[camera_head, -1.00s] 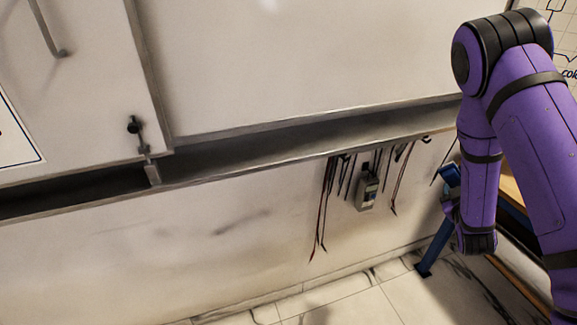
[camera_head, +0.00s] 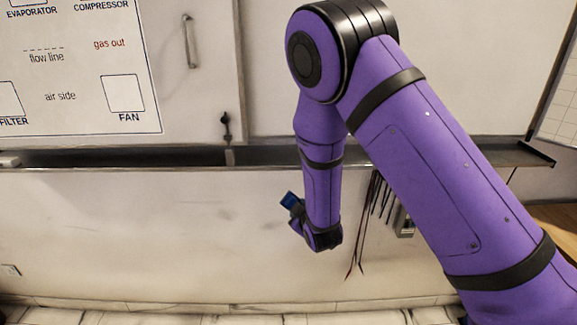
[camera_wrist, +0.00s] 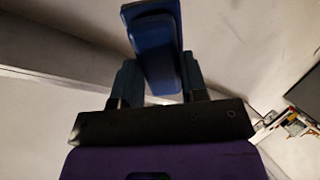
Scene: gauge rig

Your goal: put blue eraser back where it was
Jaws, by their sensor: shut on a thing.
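The blue eraser (camera_wrist: 157,50) is between the two fingers of my gripper (camera_wrist: 160,82) in the wrist view and sticks out beyond them. My gripper is shut on it. In the head view the eraser (camera_head: 290,201) shows as a small dark blue block at the end of my purple arm, in front of the white wall and below the long grey ledge (camera_head: 100,160). The fingers are mostly hidden behind the wrist in the head view. The eraser does not appear to touch the wall or the ledge.
A whiteboard panel with labels (camera_head: 75,70) is at upper left. A white cupboard door with a handle (camera_head: 190,40) is beside it, with a black latch (camera_head: 226,125) below. Dark and red cables and a grey meter (camera_head: 403,222) hang right of my wrist.

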